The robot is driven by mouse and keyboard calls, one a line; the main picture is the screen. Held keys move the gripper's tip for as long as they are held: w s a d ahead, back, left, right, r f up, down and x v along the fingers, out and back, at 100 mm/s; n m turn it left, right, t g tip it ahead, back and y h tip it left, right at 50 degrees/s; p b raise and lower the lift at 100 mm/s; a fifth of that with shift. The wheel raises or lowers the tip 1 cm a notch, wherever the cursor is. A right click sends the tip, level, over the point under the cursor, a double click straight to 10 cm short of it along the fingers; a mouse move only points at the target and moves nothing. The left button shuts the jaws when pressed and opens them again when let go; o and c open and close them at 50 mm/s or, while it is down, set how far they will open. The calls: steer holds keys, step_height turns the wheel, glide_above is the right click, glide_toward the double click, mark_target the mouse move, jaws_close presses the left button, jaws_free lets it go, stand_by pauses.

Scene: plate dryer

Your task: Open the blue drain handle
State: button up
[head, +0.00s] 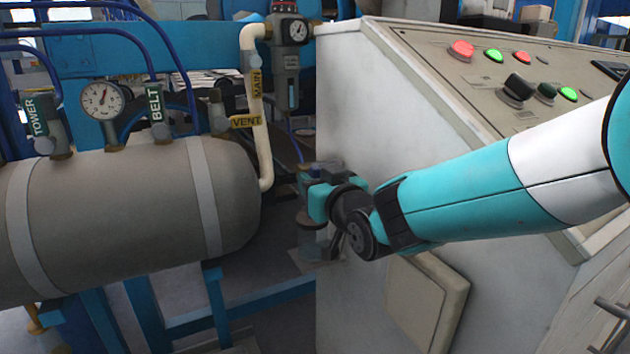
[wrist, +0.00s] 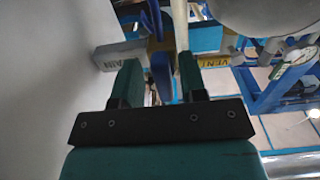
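In the wrist view a long blue handle (wrist: 160,72) shows between the two fingers of my gripper (wrist: 160,60). The fingers stand apart, with the handle nearer the right finger. I cannot tell whether either finger touches it. A grey tag (wrist: 120,55) whose visible letters read "AIN" is beyond the left finger. In the head view my gripper (head: 320,197) is beside the cabinet's left face, at small valve fittings. The handle is not clear there, and the fingertips are hard to make out.
The white control cabinet (head: 352,120) stands close on the right. A grey tank (head: 120,205) with a gauge (head: 102,100) is on the left. A cream pipe (head: 262,150) and a yellow VENT tag (head: 246,121) are near the gripper. The gap between tank and cabinet is narrow.

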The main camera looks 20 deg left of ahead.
steer(key=shift+s+r, duration=0.1)
steer(key=shift+s, duration=0.05)
steer(key=p+v, duration=0.1)
steer(key=v, duration=1.6)
steer(key=shift+d, duration=0.2)
